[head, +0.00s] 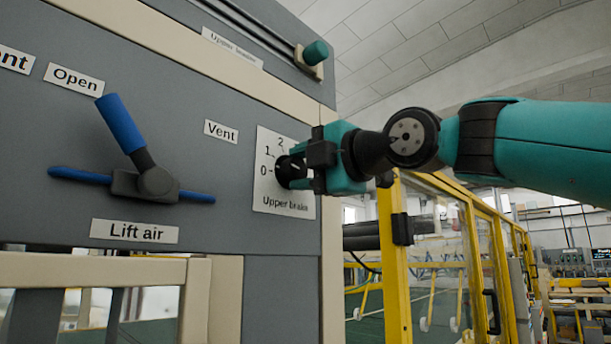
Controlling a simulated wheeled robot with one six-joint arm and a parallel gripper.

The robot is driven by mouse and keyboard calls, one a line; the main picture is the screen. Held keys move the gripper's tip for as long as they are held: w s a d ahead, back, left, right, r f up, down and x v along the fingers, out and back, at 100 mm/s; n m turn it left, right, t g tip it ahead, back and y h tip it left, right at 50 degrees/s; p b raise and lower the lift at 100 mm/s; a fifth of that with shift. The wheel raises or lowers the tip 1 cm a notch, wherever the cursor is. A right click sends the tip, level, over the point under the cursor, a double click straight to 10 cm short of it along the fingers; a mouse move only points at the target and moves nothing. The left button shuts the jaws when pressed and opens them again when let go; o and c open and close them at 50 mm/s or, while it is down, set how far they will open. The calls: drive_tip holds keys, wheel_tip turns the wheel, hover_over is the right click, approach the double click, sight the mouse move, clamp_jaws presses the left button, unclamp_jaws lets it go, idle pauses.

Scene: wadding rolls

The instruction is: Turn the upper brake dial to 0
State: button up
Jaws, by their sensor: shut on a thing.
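The upper brake dial is a round black knob (285,172) on a white plate (284,203) marked 0, 1, 2 and "Upper brake". The plate is on the grey panel, near its right edge. My teal and black gripper (298,171) reaches in from the right and is shut on the knob. The gripper hides the right part of the plate and any marks there. I cannot tell clearly which number the knob points to.
Left of the dial is a blue-handled lever (124,125) over a "Lift air" label (134,231), with "Open" and "Vent" labels around it. A teal knob (315,53) sits above right. A yellow-framed glazed guard (392,265) stands below my arm.

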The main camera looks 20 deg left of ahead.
drive_tip(key=shift+n+b, duration=0.35)
drive_tip(key=shift+n, duration=1.25)
drive_tip(key=o, duration=0.9)
drive_tip(key=b+v, duration=0.7)
drive_tip(key=v, duration=1)
drive_tip(key=shift+d, duration=0.25)
